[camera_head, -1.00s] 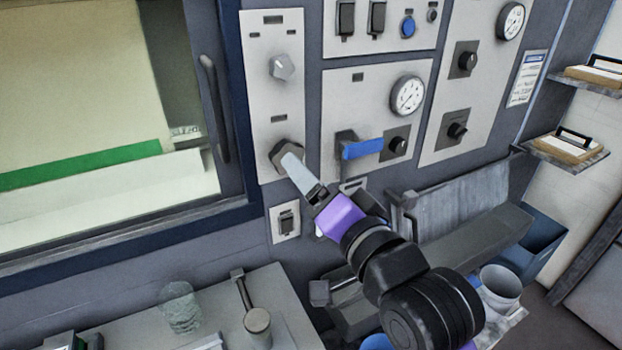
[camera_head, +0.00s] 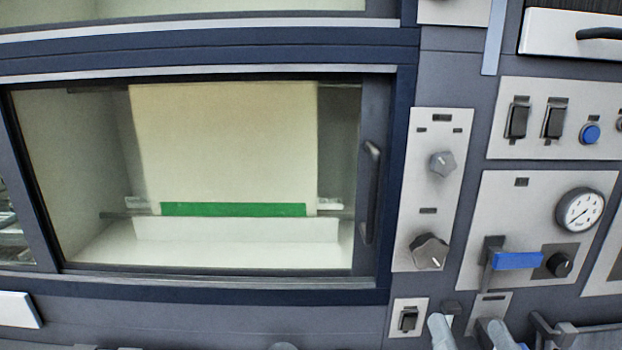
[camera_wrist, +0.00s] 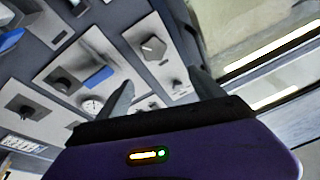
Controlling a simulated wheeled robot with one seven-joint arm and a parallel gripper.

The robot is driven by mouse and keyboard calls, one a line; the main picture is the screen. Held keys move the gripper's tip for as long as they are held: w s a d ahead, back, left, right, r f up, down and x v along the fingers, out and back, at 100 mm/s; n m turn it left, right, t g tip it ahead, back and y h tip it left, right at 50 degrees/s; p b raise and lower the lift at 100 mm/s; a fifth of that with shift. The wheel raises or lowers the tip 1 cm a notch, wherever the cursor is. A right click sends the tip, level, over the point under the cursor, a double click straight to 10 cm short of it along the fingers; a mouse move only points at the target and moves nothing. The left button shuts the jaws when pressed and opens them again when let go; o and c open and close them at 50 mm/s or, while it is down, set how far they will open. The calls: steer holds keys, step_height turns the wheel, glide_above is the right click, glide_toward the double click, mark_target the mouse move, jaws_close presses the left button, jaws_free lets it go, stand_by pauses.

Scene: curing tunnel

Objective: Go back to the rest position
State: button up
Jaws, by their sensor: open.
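My gripper (camera_head: 467,333) shows only as two grey fingertips at the bottom edge of the head view, spread apart with nothing between them. In the wrist view my gripper (camera_wrist: 163,92) has its two fingers wide apart and empty, facing the panel. The large dark knob (camera_head: 429,251) sits above the fingertips on a pale plate, with a smaller grey knob (camera_head: 442,163) over it. No contact with the panel is visible. The rest of my arm is out of the head view.
A rocker switch (camera_head: 408,319) is just left of the fingertips. A blue-handled lever (camera_head: 516,261) and a gauge (camera_head: 580,210) are to the right. A closed glass door with a dark handle (camera_head: 371,192) fills the left, showing a pale panel with a green strip (camera_head: 232,209) inside.

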steer(key=s+f+n+g, duration=0.1)
steer(key=s+f+g, duration=0.2)
steer(key=s+f, duration=0.7)
steer(key=s+f+n+g, duration=0.2)
steer(key=s+f, duration=0.8)
steer(key=s, duration=0.8)
steer(key=shift+s+g, duration=0.3)
steer(key=shift+g, duration=0.3)
